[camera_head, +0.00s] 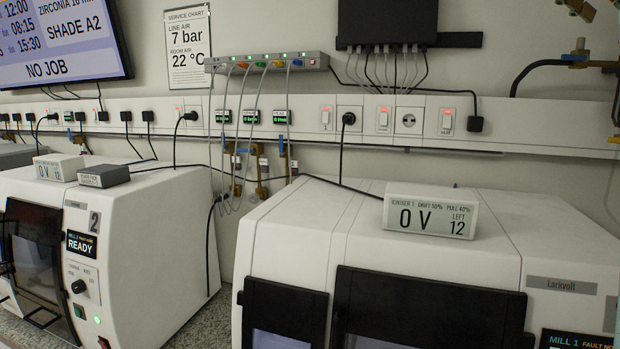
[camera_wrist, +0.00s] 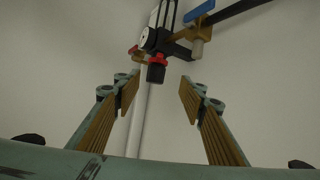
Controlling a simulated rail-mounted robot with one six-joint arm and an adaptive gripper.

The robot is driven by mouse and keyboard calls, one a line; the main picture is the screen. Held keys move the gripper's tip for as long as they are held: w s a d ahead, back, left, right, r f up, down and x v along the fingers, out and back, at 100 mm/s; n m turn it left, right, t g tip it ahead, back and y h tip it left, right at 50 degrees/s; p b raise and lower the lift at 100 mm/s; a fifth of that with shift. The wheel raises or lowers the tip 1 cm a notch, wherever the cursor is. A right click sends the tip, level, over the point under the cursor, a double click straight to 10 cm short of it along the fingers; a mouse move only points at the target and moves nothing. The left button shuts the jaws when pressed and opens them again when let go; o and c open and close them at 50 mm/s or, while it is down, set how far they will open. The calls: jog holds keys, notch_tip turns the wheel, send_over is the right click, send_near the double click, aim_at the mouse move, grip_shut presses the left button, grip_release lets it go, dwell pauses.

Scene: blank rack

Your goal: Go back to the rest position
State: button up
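Beyond the fingertips is a dark fitting with a red collar (camera_wrist: 157,58) on a pale vertical pipe (camera_wrist: 146,110). The fitting appears apart from both fingers, though the exact distance cannot be told.
A blue-handled brass valve (camera_wrist: 198,22) and dark tube lie above the fingers. The head view shows mill 2 (camera_head: 150,240), mill 1 (camera_head: 330,215), an ioniser box (camera_head: 430,210), a wall trunking (camera_head: 550,122) with cables, and brass fittings (camera_head: 578,52) at upper right.

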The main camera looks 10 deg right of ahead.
jog(key=s+a+f+n+t+y, duration=0.1)
jog(key=s+a+f+n+y, duration=0.2)
jog(key=a+f, duration=0.6)
jog(key=s+a+f+n+t+y, duration=0.2)
jog(key=s+a+f+n, duration=0.15)
jog(key=a+f, duration=0.6)
jog(key=s+a+f+n+t+y, duration=0.15)
jog(key=a+f+n, duration=0.25)
jog(key=a+f, duration=0.55)
jog(key=s+a+f+n+y, duration=0.6)
jog(key=s+a+f+n, duration=0.1)
jog(key=s+a+f, duration=1.8)
jog(key=shift+a, duration=0.8)
jog(key=shift+g+y, duration=0.25)
